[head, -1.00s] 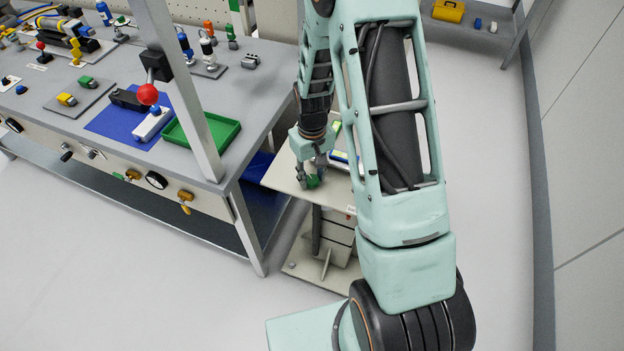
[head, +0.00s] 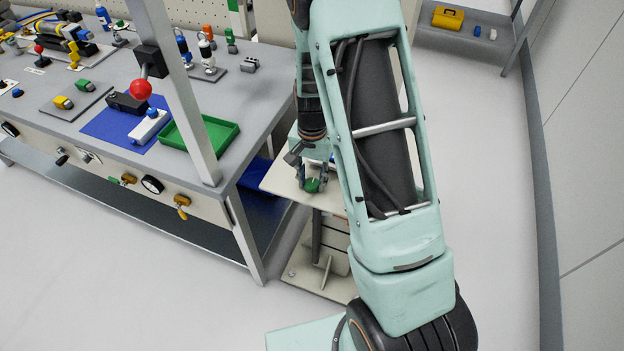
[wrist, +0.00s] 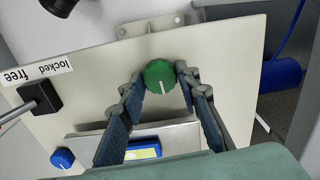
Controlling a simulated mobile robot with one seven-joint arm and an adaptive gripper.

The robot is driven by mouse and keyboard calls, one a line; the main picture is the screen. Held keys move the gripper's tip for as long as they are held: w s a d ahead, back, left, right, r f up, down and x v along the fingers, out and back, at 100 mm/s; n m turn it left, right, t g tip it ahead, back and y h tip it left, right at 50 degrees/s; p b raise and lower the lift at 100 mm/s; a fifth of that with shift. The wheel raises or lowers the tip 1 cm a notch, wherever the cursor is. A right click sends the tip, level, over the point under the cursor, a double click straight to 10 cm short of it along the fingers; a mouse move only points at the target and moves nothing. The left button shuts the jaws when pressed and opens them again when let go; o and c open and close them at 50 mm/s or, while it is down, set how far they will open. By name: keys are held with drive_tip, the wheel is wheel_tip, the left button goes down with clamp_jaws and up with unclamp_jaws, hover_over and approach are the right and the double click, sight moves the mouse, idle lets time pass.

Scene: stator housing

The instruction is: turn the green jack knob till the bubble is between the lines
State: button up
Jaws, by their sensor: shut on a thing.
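The green jack knob (wrist: 159,77), with a white pointer line, sits near the edge of a pale plate (wrist: 235,55). It also shows in the head view (head: 312,185). My gripper (wrist: 160,80) is shut on the knob, one finger on each side. A blue level with a yellow-green vial (wrist: 145,152) lies on the plate between my fingers in the wrist view. It is partly cut off by my gripper's body, and I cannot make out where the bubble stands against the lines.
A blue knob (wrist: 62,158) and a black lever (wrist: 40,97) beside a "locked / free" label (wrist: 38,73) are on the same plate. The workbench (head: 215,195) with a green tray (head: 222,132) stands close left of the plate's stand. Floor on the right is clear.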

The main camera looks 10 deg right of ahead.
sight(312, 183)
drive_tip(key=shift+m, duration=0.4)
drive_tip(key=o, duration=1.2)
drive_tip(key=shift+c, duration=0.2)
wheel_tip(312, 183, up, 12)
idle(0.3)
